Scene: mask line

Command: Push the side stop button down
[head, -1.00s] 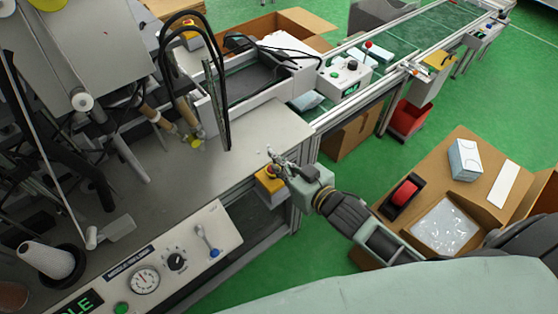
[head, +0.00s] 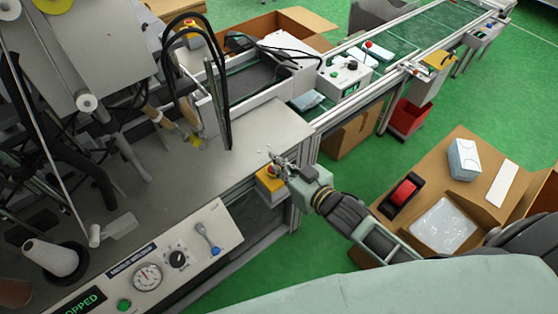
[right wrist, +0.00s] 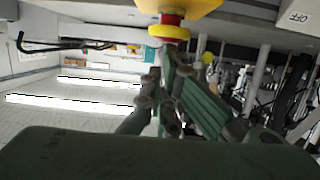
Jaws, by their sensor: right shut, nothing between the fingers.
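The side stop button (right wrist: 171,20) is red with a yellow ring, on a yellow housing. The housing (head: 266,183) is on the bench's side, below the worktop edge; my gripper partly hides it in the head view. My right gripper (head: 279,163) is shut and empty, with its fingertips at the button. In the right wrist view the fingers (right wrist: 170,62) reach up to the button; I cannot tell exactly how firmly they touch. The panel display (head: 80,303) shows green letters ending in "OPPED". My left gripper is not in view.
The worktop (head: 240,150) edge is just left of my right gripper. The control panel (head: 150,262) has a gauge, knob and lever. Green floor is free between bench and box.

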